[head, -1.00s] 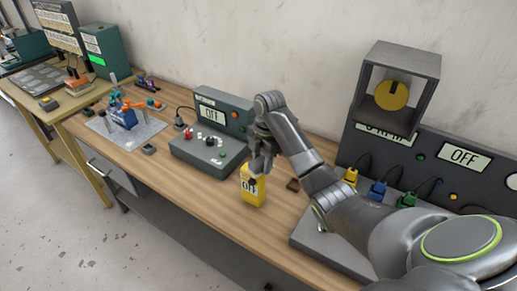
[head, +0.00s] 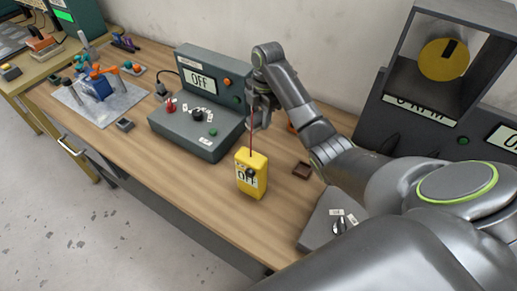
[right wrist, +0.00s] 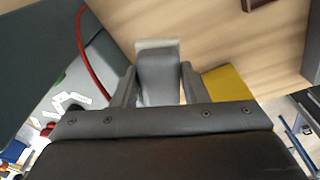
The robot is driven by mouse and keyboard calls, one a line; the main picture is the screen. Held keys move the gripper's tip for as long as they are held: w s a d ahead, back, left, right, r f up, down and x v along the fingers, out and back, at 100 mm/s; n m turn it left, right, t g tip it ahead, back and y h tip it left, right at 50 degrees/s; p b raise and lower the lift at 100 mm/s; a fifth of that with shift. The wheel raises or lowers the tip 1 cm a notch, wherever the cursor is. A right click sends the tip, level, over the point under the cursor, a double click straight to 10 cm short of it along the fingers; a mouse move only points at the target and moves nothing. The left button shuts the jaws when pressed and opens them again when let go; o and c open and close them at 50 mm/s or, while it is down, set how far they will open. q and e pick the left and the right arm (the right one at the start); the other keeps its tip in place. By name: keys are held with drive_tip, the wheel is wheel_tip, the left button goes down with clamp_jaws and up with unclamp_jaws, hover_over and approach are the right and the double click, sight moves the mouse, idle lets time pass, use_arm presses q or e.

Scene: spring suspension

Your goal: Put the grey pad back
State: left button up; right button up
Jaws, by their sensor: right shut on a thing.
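My right gripper (head: 260,118) is above the bench, behind the yellow meter as the head view shows it. In the right wrist view its fingers (right wrist: 158,88) are shut on a flat grey block with a paler end, which I take to be the grey pad (right wrist: 158,65). The fingers hide part of the pad, and in the head view I cannot make it out clearly. A small grey block (head: 124,125) lies on the bench at the left, near the metal plate. My left gripper is not in view.
The yellow meter (head: 251,177) stands upright with a red lead (head: 251,130) rising from it. A grey control box (head: 198,125) is left of my gripper. A small brown tray (head: 302,170) lies to the right. The bench front (head: 190,190) is clear.

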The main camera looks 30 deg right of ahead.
drive_tip(key=shift+w+d+f+b, duration=0.1)
drive_tip(key=shift+w+f+b, duration=0.1)
drive_tip(key=shift+f, duration=0.25)
drive_tip(key=shift+w+f+b, duration=0.1)
drive_tip(key=shift+f+b, duration=0.05)
drive_tip(key=shift+f, duration=0.25)
drive_tip(key=p, duration=0.1)
hover_over(259, 147)
wheel_tip(259, 147, down, 5)
drive_tip(key=shift+s+d, duration=0.1)
wheel_tip(259, 147, down, 5)
drive_tip(key=shift+r+p, duration=0.2)
drive_tip(key=shift+p, duration=0.25)
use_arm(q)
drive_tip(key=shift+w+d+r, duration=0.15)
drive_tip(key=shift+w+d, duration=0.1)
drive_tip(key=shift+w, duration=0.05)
use_arm(e)
drive_tip(key=shift+f, duration=0.15)
drive_tip(key=o, duration=1.3)
drive_tip(key=shift+f, duration=0.1)
